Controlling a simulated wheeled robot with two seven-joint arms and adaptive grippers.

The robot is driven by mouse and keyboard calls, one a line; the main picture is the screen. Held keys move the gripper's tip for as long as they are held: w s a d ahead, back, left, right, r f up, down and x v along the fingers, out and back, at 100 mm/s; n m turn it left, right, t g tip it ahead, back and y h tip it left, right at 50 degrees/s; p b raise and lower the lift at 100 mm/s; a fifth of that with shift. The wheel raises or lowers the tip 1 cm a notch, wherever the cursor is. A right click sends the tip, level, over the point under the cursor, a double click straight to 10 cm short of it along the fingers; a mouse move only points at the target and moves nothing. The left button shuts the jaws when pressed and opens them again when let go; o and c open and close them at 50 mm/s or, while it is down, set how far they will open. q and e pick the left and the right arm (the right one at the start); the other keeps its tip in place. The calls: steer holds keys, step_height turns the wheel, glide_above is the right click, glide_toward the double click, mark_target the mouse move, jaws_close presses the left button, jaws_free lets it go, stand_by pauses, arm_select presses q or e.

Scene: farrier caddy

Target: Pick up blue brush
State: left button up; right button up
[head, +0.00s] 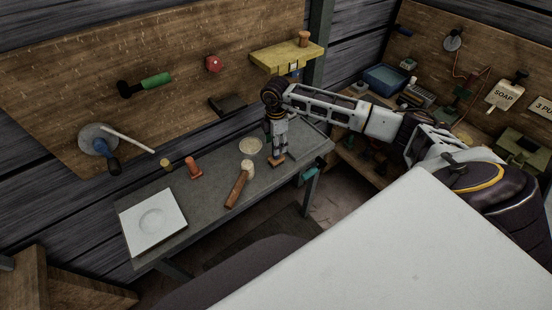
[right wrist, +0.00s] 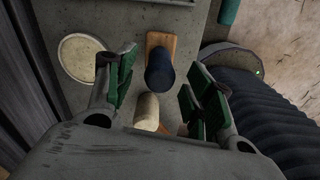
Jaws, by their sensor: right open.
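The blue brush stands on the grey workbench. In the right wrist view its dark blue handle (right wrist: 159,72) rises from a tan wooden block (right wrist: 162,40). In the head view only its orange-brown base (head: 276,161) shows clearly below my gripper, which hides most of the handle. My right gripper (head: 278,150) points down over the brush. In the right wrist view its green-padded fingers (right wrist: 158,92) are open, one on each side of the handle, with gaps to both. I cannot tell how far down the handle the fingertips reach. My left gripper is not in view.
A pale round disc (head: 250,146) and a brown-handled mallet (head: 237,188) lie close left of the brush. An orange-brown piece (head: 194,168) and a white square plate (head: 153,222) are farther left. A yellow shelf (head: 287,55) hangs behind my gripper.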

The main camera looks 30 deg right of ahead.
steer(key=shift+d+f+p, duration=0.1)
steer(key=shift+f+p, duration=0.6)
steer(key=shift+f, duration=1.95)
jaws_close()
